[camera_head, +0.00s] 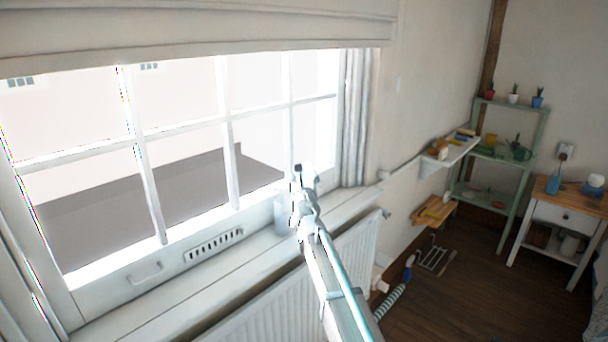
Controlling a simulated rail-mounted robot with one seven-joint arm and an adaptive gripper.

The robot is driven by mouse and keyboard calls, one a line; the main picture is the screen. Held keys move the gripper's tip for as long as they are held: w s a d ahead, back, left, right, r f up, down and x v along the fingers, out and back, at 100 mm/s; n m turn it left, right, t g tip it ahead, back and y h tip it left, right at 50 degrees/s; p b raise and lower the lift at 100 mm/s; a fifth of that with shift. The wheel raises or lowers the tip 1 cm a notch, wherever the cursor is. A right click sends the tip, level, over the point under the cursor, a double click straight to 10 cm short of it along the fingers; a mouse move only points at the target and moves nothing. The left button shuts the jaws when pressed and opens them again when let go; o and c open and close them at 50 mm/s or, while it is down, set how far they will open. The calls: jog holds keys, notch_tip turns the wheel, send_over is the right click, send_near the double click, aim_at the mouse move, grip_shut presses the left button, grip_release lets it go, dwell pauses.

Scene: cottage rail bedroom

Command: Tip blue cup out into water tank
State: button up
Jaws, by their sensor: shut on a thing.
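My arm reaches away from the camera towards the window sill. My gripper (303,178) is at its far end, above the sill and near the right part of the window. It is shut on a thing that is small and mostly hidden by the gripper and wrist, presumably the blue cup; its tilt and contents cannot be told. A pale blue-grey container (281,214) stands on the sill just left of my wrist, partly hidden by it. It may be the water tank, but its rim and any water in it are not clear.
The window panes (185,185) rise close behind the sill (225,268), with a blind above. A white radiator (290,315) is below. To the right are a wall shelf (457,154), a green rack (520,195) with potted plants and a bedside table (556,215).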

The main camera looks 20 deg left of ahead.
jog(key=shift+w+d+r+m+g+h+p, duration=0.15)
jog(key=shift+w+m+g+p, duration=0.15)
jog(key=shift+p, duration=1.8)
jog(key=shift+w+d+m+g+h+p, duration=0.1)
jog(key=shift+w+m+g+h+p, duration=0.15)
jog(key=shift+p, duration=1.85)
jog(key=shift+f+p, duration=0.2)
jog(key=shift+p, duration=0.15)
jog(key=shift+r+p, duration=0.2)
jog(key=shift+p, duration=0.85)
jog(key=w+m+g+p, duration=0.1)
jog(key=p, duration=0.9)
jog(key=shift+d, duration=0.15)
jog(key=shift+w+f+m+g+p, duration=0.15)
jog(key=shift+m+g+p, duration=0.15)
jog(key=shift+p, duration=0.5)
jog(key=shift+d, duration=0.15)
jog(key=s+d+r+p, duration=0.1)
jog(key=s+d+r, duration=0.1)
jog(key=d+r, duration=0.3)
jog(key=shift+d, duration=0.25)
jog(key=shift+s, duration=0.1)
